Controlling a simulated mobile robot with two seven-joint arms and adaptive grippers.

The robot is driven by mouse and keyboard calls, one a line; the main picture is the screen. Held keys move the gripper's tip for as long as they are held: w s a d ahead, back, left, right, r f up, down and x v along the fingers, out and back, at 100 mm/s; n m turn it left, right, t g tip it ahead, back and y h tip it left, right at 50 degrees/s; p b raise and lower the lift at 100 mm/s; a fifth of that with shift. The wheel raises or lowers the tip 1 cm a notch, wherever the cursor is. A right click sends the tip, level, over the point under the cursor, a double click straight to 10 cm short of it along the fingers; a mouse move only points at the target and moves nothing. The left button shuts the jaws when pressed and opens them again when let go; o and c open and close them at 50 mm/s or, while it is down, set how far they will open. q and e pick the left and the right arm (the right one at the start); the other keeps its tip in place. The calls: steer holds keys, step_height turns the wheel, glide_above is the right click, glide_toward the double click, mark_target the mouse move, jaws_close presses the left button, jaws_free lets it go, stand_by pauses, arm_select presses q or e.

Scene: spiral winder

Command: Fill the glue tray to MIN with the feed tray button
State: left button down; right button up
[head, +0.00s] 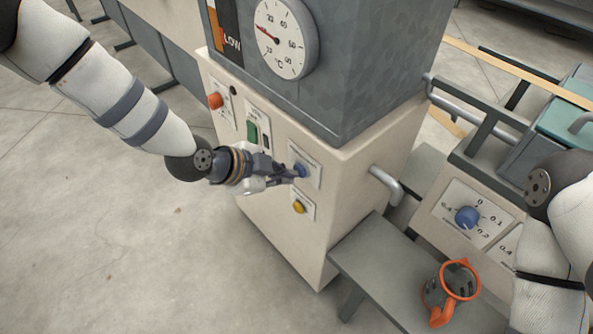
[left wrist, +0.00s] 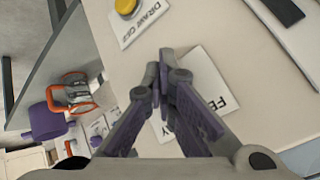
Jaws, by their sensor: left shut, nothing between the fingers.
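My left gripper (head: 290,174) is shut and empty, with its fingertips at the blue button (head: 302,169) on the front of the cream cabinet. I cannot tell whether they touch or press it. In the left wrist view my closed left fingertips (left wrist: 160,85) are over a white label plate (left wrist: 205,90) reading "FE…", with the rest of the word and the button hidden behind the fingers. A sign reading "LOW" (head: 232,43) is at the upper left of the grey housing. I cannot make out the glue tray or a MIN mark. My right gripper is out of the picture.
A yellow button (head: 298,207) is below the blue one; its label begins "DRAW" in the wrist view. A red knob (head: 215,100) and green switch (head: 252,130) are to the left. An orange-rimmed jug (head: 452,285) stands on the grey bench (head: 385,275). A pipe handle (head: 385,185) sticks out.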

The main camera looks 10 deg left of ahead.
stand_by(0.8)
arm_select(q)
steer(key=shift+s+a+p, duration=0.3)
steer(key=shift+s+a, duration=0.25)
steer(key=shift+s, duration=0.1)
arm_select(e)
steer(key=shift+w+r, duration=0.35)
